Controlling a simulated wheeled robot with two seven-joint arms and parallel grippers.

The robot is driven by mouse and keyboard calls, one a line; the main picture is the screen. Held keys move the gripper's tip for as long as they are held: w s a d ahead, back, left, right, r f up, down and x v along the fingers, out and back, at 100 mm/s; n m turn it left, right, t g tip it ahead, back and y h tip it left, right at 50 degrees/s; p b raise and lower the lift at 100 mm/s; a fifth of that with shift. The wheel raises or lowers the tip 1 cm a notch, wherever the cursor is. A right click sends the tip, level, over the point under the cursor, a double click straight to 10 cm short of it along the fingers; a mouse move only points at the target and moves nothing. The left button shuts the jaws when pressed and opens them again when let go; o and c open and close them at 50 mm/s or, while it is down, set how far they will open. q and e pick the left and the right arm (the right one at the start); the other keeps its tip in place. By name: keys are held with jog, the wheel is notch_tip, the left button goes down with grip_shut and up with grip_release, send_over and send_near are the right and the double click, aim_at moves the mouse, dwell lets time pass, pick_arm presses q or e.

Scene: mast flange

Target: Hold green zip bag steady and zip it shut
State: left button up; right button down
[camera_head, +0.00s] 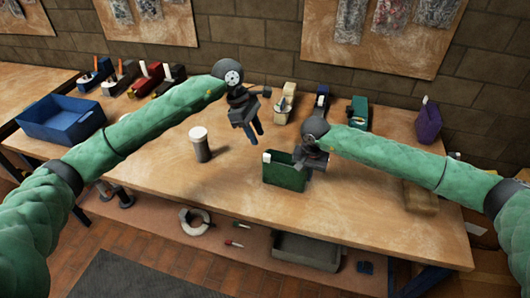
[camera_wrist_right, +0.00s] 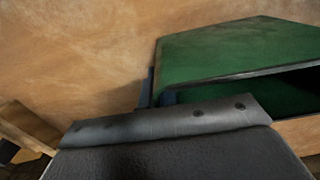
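The green zip bag (camera_head: 285,174) stands upright near the front edge of the workbench, with a white tab at its top left corner. In the right wrist view the bag (camera_wrist_right: 235,52) shows a dark gap along its top, so its mouth looks open. My right gripper (camera_head: 309,168) is at the bag's right end; its dark blue fingertips (camera_wrist_right: 156,92) are close against the bag's edge. Whether they grip it is hidden. My left gripper (camera_head: 255,134) hangs above the bench, left of and behind the bag, empty, its two fingers slightly apart.
A white-topped grey cylinder (camera_head: 200,144) stands left of the bag. A blue bin (camera_head: 62,120) is at the far left. Several small pouches line the back, and a purple one (camera_head: 428,122) is at the right. Bare bench lies between cylinder and bag.

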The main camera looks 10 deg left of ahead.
aim_at(266, 154)
pick_arm(q)
jog(key=x, duration=0.8)
jog(key=shift+f, duration=0.15)
grip_shut()
jog(key=shift+d, duration=0.1)
